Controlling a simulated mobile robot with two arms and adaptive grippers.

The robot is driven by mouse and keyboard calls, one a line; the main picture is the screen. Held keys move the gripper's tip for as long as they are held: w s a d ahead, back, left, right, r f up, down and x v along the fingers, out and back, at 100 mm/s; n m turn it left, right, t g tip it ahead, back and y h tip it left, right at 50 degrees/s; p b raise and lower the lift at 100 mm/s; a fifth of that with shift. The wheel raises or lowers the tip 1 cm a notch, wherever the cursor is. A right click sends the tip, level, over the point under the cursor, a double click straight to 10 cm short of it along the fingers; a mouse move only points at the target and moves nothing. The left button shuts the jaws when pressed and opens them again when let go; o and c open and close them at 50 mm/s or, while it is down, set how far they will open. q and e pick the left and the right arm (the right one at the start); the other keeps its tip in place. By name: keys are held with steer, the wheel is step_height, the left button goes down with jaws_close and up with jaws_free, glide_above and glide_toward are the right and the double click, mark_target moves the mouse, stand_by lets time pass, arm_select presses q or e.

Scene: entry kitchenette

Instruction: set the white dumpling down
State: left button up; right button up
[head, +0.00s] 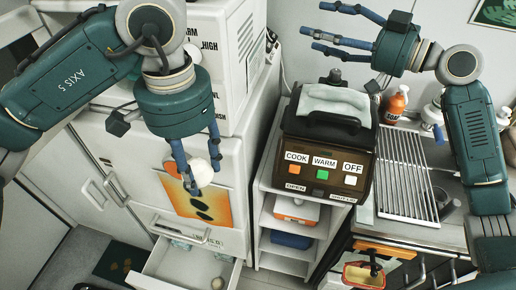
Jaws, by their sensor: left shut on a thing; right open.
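My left gripper (197,170) reaches down from the upper left and is shut on the white dumpling (203,173), a round white thing between its blue fingers. The fingers hide part of it. It is held in the air in front of a white cabinet front with an orange picture, above an open drawer (165,268). My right gripper (325,30) is open and empty at the upper right, its fingers pointing left, well above the counter.
A dark cooker (325,145) with COOK, WARM and OFF buttons stands on a white shelf unit right of my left gripper. A drying rack (405,180) and an orange soap bottle (396,103) are further right. A small round thing (218,283) lies in the drawer.

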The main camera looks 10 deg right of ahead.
steer(key=s+a+f+n+g+y, duration=0.1)
steer(key=s+a+f+n+g, duration=0.3)
steer(key=s+a+n+g, duration=0.5)
steer(key=n+g+h, duration=0.1)
steer(key=n+h, duration=0.1)
steer(key=n, duration=0.6)
glide_toward(209, 170)
steer(key=x, duration=1.2)
steer(key=shift+c, duration=0.5)
steer(key=c, duration=1.1)
steer(key=o, duration=1.2)
steer(key=shift+s, duration=0.1)
steer(key=shift+d, duration=0.15)
